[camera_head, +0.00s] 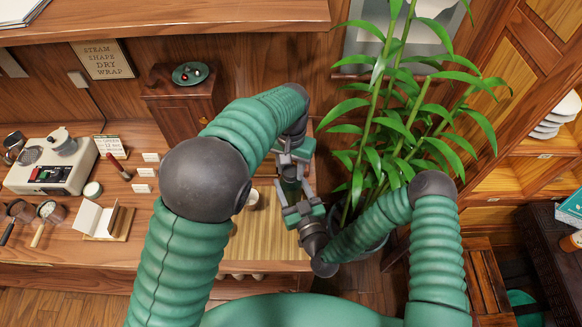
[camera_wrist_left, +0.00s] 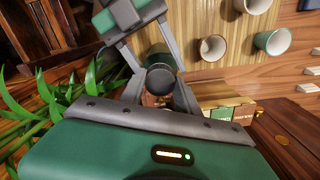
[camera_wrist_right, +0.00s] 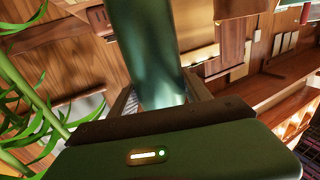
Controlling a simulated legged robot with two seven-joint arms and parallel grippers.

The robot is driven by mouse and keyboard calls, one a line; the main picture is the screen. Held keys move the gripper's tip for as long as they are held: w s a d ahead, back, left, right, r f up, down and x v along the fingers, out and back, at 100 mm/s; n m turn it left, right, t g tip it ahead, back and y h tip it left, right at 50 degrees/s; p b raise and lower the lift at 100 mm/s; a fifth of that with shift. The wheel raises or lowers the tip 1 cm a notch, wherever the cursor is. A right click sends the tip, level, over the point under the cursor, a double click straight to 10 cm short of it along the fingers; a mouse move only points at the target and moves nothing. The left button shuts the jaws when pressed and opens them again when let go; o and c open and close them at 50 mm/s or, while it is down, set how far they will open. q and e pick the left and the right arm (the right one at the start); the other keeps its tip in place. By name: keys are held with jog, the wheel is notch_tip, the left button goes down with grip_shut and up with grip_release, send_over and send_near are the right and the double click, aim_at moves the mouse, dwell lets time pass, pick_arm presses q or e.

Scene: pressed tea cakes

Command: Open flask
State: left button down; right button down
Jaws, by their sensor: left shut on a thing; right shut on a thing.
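A slim green flask (camera_head: 290,186) is held between my two grippers above the right end of the counter, partly hidden by them. My left gripper (camera_head: 293,157) is shut on its upper end; the left wrist view shows a dark round cap (camera_wrist_left: 160,80) between the fingers. My right gripper (camera_head: 302,210) is shut on the flask's lower part. The green body fills the upper middle of the right wrist view (camera_wrist_right: 145,45). I cannot tell whether the cap is loose from the body.
A slatted bamboo mat (camera_head: 267,228) lies on the counter below, with cups (camera_wrist_left: 271,41) on it. A leafy plant (camera_head: 405,125) stands close at the right. A small cabinet (camera_head: 185,112) is at the back. A cream appliance (camera_head: 52,165) sits at the far left.

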pick_arm(q)
jog(key=shift+n, duration=1)
jog(key=c, duration=0.9)
grip_release()
